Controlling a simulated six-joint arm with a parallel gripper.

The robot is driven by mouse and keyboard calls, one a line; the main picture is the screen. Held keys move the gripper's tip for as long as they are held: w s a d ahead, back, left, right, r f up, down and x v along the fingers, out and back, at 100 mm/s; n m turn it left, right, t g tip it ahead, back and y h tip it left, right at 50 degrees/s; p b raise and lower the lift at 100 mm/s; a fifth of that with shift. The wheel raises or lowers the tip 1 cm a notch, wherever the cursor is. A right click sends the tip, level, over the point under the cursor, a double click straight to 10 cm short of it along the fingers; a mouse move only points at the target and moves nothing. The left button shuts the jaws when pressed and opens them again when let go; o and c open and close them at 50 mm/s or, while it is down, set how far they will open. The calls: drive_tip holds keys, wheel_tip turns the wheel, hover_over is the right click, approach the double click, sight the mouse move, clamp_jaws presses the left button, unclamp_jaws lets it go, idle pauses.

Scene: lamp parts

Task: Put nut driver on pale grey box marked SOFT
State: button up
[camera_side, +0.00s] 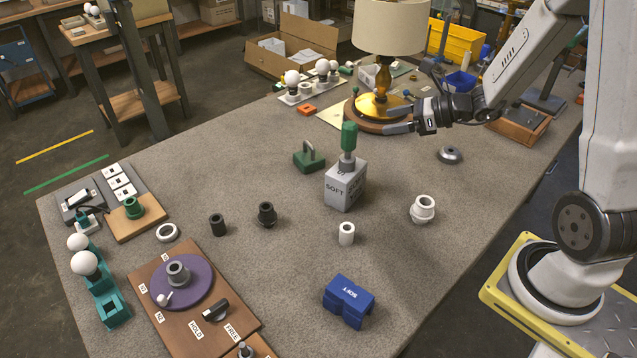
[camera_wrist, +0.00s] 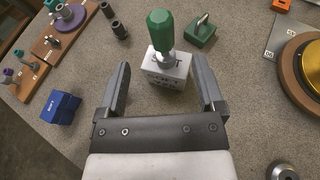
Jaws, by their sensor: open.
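The nut driver (camera_side: 348,142) has a green handle and a grey lower end. It stands upright on top of the pale grey box marked SOFT (camera_side: 343,191), touching it. In the wrist view the nut driver (camera_wrist: 161,30) also shows above the box (camera_wrist: 170,68), beyond the fingertips. My gripper (camera_side: 400,110) is open and empty, behind and to the right of the nut driver in the side view. In the wrist view my gripper (camera_wrist: 160,75) has its fingers spread apart, with nothing held between them.
A green block with a loop handle (camera_side: 309,158) stands left of the box. A lamp (camera_side: 388,60) stands behind. A blue block marked SOFT (camera_side: 348,300), a white cylinder (camera_side: 346,233) and a white socket (camera_side: 422,208) lie nearer. Bare table surrounds the box's front.

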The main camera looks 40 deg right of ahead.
drive_tip(key=shift+a, duration=0.15)
drive_tip(key=s+a+f+n+g+h, duration=0.2)
drive_tip(key=s+a+n+g+h, duration=0.1)
drive_tip(key=n, duration=1.1)
drive_tip(key=s+a+f+n+g+h, duration=0.2)
drive_tip(key=s+a+n+g+h, duration=0.2)
drive_tip(key=n, duration=1.1)
drive_tip(key=s+a+g, duration=0.1)
drive_tip(key=s+a, duration=0.1)
drive_tip(key=s, duration=0.1)
drive_tip(key=shift+s+a+f+n+g, duration=0.3)
drive_tip(key=shift+s+a+g, duration=0.05)
drive_tip(key=shift+g, duration=0.05)
